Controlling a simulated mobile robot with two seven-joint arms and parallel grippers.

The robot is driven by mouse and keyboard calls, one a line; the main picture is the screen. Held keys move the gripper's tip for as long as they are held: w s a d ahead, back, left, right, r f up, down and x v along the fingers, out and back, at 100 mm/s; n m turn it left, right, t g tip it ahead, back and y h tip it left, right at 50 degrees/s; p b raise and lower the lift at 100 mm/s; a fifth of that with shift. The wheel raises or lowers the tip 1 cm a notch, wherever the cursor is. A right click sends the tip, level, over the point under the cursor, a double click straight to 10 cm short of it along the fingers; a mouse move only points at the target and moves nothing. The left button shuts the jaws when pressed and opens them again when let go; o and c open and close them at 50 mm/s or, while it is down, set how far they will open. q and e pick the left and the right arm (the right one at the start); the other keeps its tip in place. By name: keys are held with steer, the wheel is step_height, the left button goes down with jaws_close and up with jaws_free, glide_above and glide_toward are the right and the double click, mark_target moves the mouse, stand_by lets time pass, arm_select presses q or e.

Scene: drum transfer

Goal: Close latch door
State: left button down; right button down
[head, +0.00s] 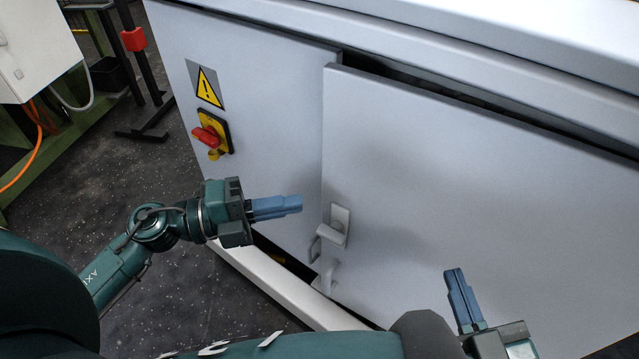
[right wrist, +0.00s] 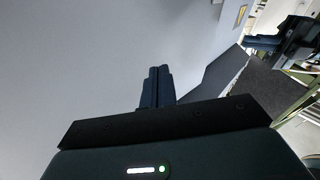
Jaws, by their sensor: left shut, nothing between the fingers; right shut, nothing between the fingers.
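A grey cabinet has a left door (head: 260,130) and a right door (head: 430,180). The right door stands slightly proud of the left one, with a dark gap along its top edge. A latch handle (head: 338,222) sits on the right door near its left edge, with a loop-shaped part (head: 316,248) beside and below it. My left gripper (head: 298,204) is shut and empty, in front of the left door, left of the latch. My right gripper (head: 456,272) is shut and empty, in front of the right door; it also shows in the right wrist view (right wrist: 158,72).
The left door carries a yellow warning sign (head: 206,86) and a red and yellow rotary switch (head: 211,134). Dark speckled floor (head: 180,290) is open at the lower left. A black stand with a red part (head: 133,39) and a white box (head: 35,45) on a green frame stand farther left.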

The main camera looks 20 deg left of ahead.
mark_target(346, 181)
arm_select(q)
steer(key=w+d, duration=0.2)
steer(key=w+d+b, duration=0.1)
steer(key=w+d, duration=0.1)
steer(key=w, duration=0.1)
steer(key=shift+w, duration=0.2)
steer(key=shift+w+d, duration=0.1)
arm_select(e)
steer(key=shift+a+r, duration=0.2)
